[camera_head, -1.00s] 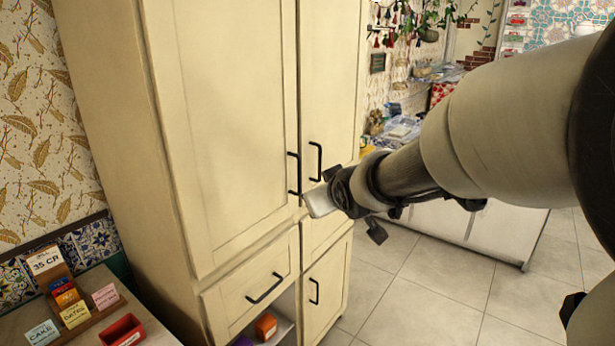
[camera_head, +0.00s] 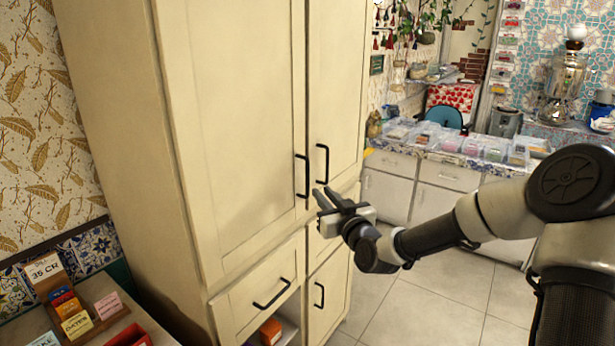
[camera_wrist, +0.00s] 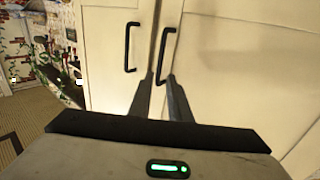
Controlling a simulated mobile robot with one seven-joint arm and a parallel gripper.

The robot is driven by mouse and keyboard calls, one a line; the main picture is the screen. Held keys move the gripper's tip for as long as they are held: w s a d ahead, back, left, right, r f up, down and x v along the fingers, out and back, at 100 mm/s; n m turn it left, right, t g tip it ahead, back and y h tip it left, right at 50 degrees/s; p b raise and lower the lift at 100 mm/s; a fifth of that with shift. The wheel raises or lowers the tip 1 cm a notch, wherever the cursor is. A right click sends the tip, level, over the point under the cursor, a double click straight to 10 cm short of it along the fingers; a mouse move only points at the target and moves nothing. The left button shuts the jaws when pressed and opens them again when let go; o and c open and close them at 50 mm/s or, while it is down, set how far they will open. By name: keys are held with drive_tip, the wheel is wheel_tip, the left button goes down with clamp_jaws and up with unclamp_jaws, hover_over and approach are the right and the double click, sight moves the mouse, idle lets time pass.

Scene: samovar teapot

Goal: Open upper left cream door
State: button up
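The upper left cream door (camera_head: 235,120) is shut on the tall cabinet. Its black vertical bar handle (camera_head: 302,176) sits at the door's lower right edge. The upper right door (camera_head: 335,90) is also shut, with its handle (camera_head: 322,164) just across the seam. My gripper (camera_head: 323,190) is near the lower ends of these handles, with its two dark fingers apart and nothing seen held. In the wrist view the fingers (camera_wrist: 159,78) point at the doors, and a handle (camera_wrist: 165,52) shows just beyond their tips. Whether they touch it, I cannot tell.
Below are a drawer with a black handle (camera_head: 271,293) and a lower right door (camera_head: 328,295). An open shelf holds an orange box (camera_head: 270,331). A counter with goods (camera_head: 465,148) stands behind my arm at right. Tiled floor (camera_head: 430,300) is clear between.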

sight(308, 177)
drive_tip(key=p+x, duration=0.1)
drive_tip(key=x, duration=1.1)
drive_tip(key=shift+w+a, duration=0.1)
drive_tip(key=shift+w, duration=0.05)
clamp_jaws()
